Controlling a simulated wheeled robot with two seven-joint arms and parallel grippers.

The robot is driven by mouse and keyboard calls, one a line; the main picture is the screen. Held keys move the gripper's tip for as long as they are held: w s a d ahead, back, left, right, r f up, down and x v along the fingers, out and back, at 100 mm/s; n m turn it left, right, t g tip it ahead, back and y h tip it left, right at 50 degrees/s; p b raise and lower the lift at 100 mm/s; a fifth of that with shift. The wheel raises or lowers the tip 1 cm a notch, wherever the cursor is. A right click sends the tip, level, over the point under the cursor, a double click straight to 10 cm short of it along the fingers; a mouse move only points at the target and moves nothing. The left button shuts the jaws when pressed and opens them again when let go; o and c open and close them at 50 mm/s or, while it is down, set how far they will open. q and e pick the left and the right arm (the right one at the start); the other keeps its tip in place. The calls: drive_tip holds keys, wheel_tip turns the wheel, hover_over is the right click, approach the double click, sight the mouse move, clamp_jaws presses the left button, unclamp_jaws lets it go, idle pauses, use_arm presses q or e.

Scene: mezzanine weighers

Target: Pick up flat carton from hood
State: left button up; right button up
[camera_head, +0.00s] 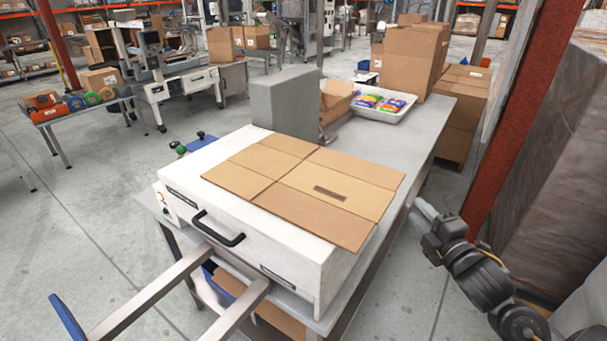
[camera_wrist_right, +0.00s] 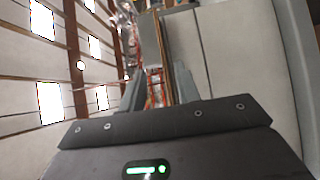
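The flat carton (camera_head: 300,185) is a brown, folded-flat cardboard sheet with flap seams and a dark label strip. It lies on the white hood (camera_head: 300,262) of a machine with a black handle, and its right edge reaches past the hood's top edge. My right gripper (camera_head: 424,212) is to the right of the carton, apart from it, beside the grey table's right edge. In the right wrist view its two fingers (camera_wrist_right: 157,92) stand apart with nothing held between them. My left gripper is not in view.
A grey block (camera_head: 285,105) stands behind the hood. A white tray with colourful packs (camera_head: 378,104) and brown boxes (camera_head: 412,58) stand further back on the grey table (camera_head: 375,143). A red post (camera_head: 515,125) and a wrapped stack (camera_head: 552,165) are at the right.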

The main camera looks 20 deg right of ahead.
drive_tip(key=w+p, duration=0.3)
drive_tip(key=w, duration=0.6)
drive_tip(key=shift+w+f, duration=0.15)
drive_tip(key=shift+w, duration=0.15)
clamp_jaws()
